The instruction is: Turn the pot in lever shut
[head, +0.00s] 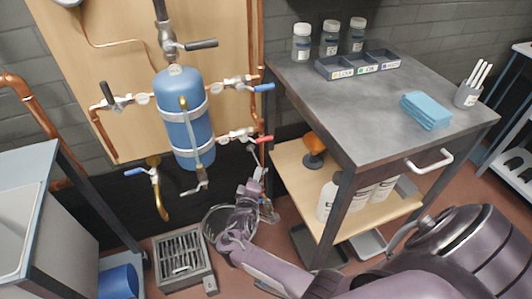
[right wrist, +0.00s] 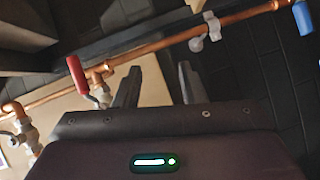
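A blue tank (head: 185,125) hangs on a wooden board with several valves on copper pipes around it. A red lever (head: 265,140) sits on the valve at its lower right. The red lever also shows in the right wrist view (right wrist: 76,75), left of my fingers. Other levers are a blue one (head: 264,87) at upper right, a black one (head: 107,94) at left and a blue one (head: 135,172) at lower left. I cannot read which is the pot in lever. My right gripper (head: 256,178) is just below the red lever, open and empty, its fingers (right wrist: 157,82) apart. My left gripper is out of view.
A metal-topped cart (head: 375,105) with jars, a bin tray and blue cloths stands close on the right. A floor drain grate (head: 182,258) lies below the tank, and a sink unit (head: 22,215) is at left. Copper pipe (right wrist: 160,46) runs behind my fingers.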

